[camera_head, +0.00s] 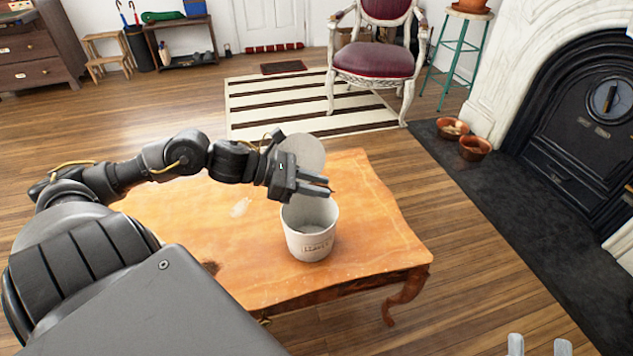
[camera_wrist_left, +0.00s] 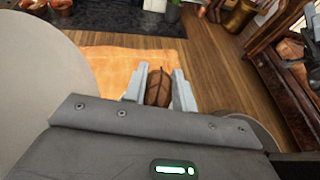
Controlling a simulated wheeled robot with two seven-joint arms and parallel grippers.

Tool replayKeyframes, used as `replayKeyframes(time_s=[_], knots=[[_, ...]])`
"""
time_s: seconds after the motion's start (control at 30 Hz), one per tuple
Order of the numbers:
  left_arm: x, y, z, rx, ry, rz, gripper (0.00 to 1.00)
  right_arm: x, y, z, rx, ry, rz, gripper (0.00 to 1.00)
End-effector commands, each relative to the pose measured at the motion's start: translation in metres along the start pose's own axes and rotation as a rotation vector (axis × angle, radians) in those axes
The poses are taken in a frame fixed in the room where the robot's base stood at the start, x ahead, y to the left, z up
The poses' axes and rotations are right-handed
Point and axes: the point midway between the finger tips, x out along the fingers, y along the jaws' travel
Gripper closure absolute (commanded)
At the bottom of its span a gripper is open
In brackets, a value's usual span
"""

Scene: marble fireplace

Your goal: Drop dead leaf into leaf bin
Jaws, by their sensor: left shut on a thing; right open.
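The leaf bin (camera_head: 310,243) is a white, lettered container standing upright on the wooden table (camera_head: 190,225). A pale round disc (camera_head: 306,150), which looks like its raised lid, stands behind its mouth. My left gripper (camera_head: 318,187) is above the bin's opening, near its back rim. In the left wrist view its fingers (camera_wrist_left: 158,90) are shut on a brown dead leaf (camera_wrist_left: 158,87). The leaf is hardly visible in the head view. My right gripper (camera_head: 539,346) shows only its two fingertips at the bottom right edge, apart and empty, away from the table.
A small pale patch (camera_head: 240,207) lies on the table left of the bin. A red chair (camera_head: 373,55), a teal stool (camera_head: 455,50) and two bowls (camera_head: 474,148) stand beyond. The black fireplace (camera_head: 590,105) is at the right. The tabletop around the bin is mostly clear.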

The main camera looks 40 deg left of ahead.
Motion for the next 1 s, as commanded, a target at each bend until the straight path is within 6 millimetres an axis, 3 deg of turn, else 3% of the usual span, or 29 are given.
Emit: replayKeyframes(time_s=[0.27,0.3,0.47,0.8,1.0], knots=[[0.0,0.0,0.0,0.0,0.0,0.0,0.94,0.0,0.001,-0.001,-0.001,0.007,0.002,0.56],[0.0,0.0,0.0,0.0,0.0,0.0,0.68,0.0,0.001,-0.001,-0.001,0.007,0.002,0.56],[0.0,0.0,0.0,0.0,0.0,0.0,0.48,0.0,0.001,-0.001,-0.001,0.007,0.002,0.56],[-0.002,0.0,0.0,-0.001,0.0,0.0,0.48,0.001,0.001,-0.001,-0.001,0.004,0.001,0.56],[-0.015,0.0,-0.001,-0.003,0.001,0.0,0.48,0.002,-0.002,0.003,0.001,-0.038,-0.006,0.56]])
